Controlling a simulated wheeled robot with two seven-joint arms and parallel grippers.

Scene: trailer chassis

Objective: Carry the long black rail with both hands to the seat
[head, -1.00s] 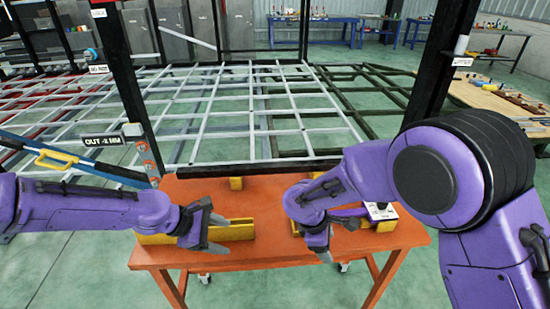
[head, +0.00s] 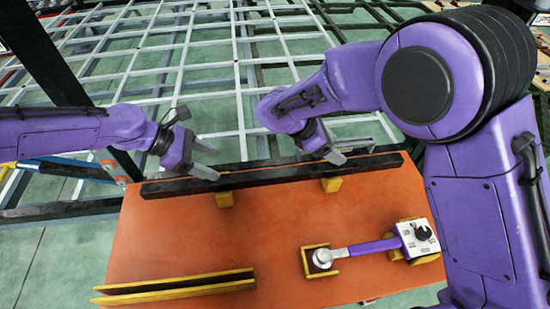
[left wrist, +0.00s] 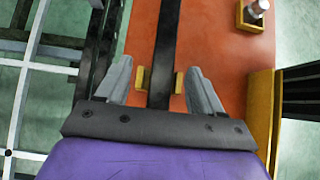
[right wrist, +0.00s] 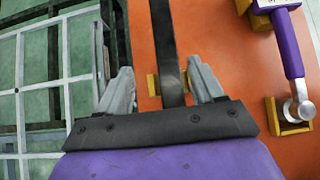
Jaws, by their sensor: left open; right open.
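The long black rail (head: 275,174) lies along the back of the orange table (head: 290,225), on two small yellow blocks (head: 331,184). My left gripper (head: 210,162) is open above its left part. My right gripper (head: 343,155) is open near its right part. In the left wrist view the rail (left wrist: 166,40) runs between the spread fingers (left wrist: 158,72), with a gap on each side. The right wrist view shows the rail (right wrist: 165,40) between the open fingers (right wrist: 160,75) as well. I cannot tell which part is the seat.
A yellow-edged channel (head: 175,286) lies at the table's front left. A purple-handled tool (head: 375,246) rests on yellow holders at the right. The light lattice frame (head: 215,75) stands behind the table. The middle of the table is clear.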

